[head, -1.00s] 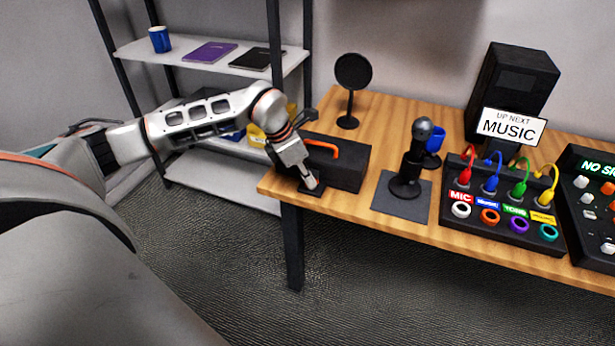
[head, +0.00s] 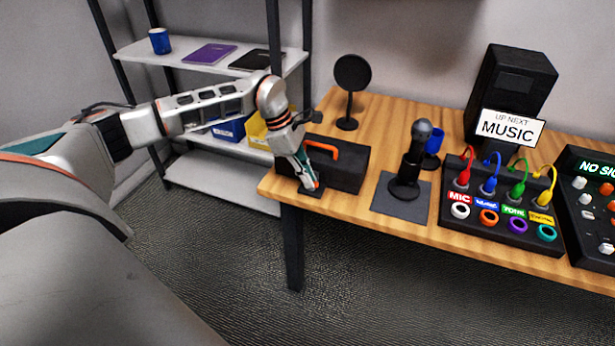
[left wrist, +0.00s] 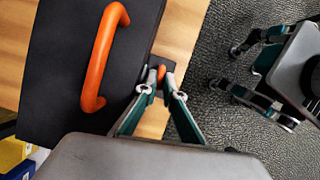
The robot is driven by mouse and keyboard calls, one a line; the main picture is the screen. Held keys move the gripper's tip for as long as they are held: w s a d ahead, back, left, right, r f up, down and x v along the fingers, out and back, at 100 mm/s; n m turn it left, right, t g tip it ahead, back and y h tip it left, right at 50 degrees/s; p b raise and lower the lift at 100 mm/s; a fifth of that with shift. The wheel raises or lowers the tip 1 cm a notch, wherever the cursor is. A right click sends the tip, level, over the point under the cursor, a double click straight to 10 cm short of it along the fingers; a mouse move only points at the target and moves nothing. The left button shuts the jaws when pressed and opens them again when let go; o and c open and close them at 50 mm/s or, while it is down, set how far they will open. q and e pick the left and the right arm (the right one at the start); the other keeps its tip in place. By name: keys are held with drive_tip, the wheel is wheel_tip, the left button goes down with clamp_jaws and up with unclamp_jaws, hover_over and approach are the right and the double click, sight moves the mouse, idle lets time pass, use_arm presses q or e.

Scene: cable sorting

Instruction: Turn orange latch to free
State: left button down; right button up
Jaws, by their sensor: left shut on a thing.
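The orange latch (left wrist: 161,73) is a small piece at the near end of the black case, seen in the left wrist view. My left gripper (left wrist: 160,82) has its fingertips on either side of the latch, shut on it, and partly hides it. In the head view my left gripper (head: 314,186) points down at the front left of the black case (head: 352,172). The case has an orange handle (head: 322,147) on top, which also shows large in the left wrist view (left wrist: 98,60).
A round black disc stand (head: 352,75) is behind the case. A shelf (head: 190,55) stands left.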

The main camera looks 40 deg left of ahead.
idle(0.4)
use_arm(q)
drive_tip(key=c, duration=2.4)
unclamp_jaws()
drive_tip(key=shift+c, duration=0.2)
drive_tip(key=shift+n, duration=0.3)
